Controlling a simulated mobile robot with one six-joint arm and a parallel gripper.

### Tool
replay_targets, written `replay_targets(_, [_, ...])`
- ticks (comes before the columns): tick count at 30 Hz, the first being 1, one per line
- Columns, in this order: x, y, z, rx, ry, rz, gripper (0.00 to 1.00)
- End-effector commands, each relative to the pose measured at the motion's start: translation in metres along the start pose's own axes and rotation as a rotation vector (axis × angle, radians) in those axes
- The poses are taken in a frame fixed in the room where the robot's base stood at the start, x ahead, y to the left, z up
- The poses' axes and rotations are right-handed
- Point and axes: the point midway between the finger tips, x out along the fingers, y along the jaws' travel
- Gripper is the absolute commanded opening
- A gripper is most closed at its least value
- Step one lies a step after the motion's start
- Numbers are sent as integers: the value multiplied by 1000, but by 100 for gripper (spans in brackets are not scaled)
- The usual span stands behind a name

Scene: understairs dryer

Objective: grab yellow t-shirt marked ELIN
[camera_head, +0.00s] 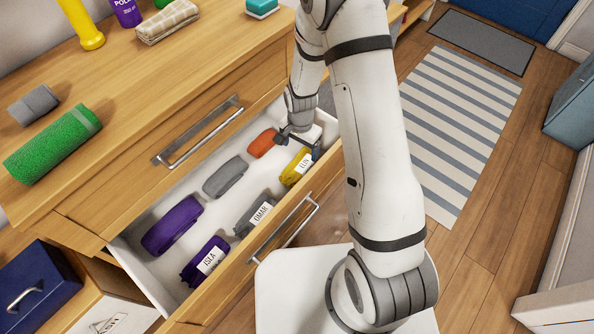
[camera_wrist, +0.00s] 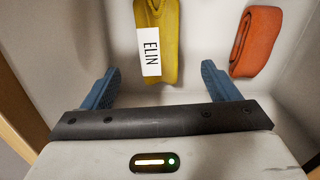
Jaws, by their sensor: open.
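The yellow t-shirt (camera_head: 297,167) lies rolled in the open drawer (camera_head: 165,268), near its right end by the front wall. Its white label reads ELIN. In the wrist view the yellow t-shirt (camera_wrist: 168,60) shows just ahead of my gripper, between the lines of the two fingers. My gripper (camera_wrist: 157,85) is open and empty, with its blue fingertips spread. In the head view my gripper (camera_head: 299,142) is over the right end of the drawer, next to the yellow t-shirt. I cannot tell its exact height above the shirt.
An orange roll (camera_head: 262,143) lies behind the yellow one. Grey and purple rolls, some labelled OMAR (camera_head: 262,213) and ISLA (camera_head: 209,261), fill the drawer to the left. A striped rug (camera_head: 455,120) covers floor at right.

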Motion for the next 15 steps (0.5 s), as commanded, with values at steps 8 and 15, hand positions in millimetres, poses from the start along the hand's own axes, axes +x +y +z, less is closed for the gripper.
replay_targets(8, [42, -3, 3, 30, -6, 8, 82])
replay_targets(15, [64, -1, 3, 28, -6, 8, 82])
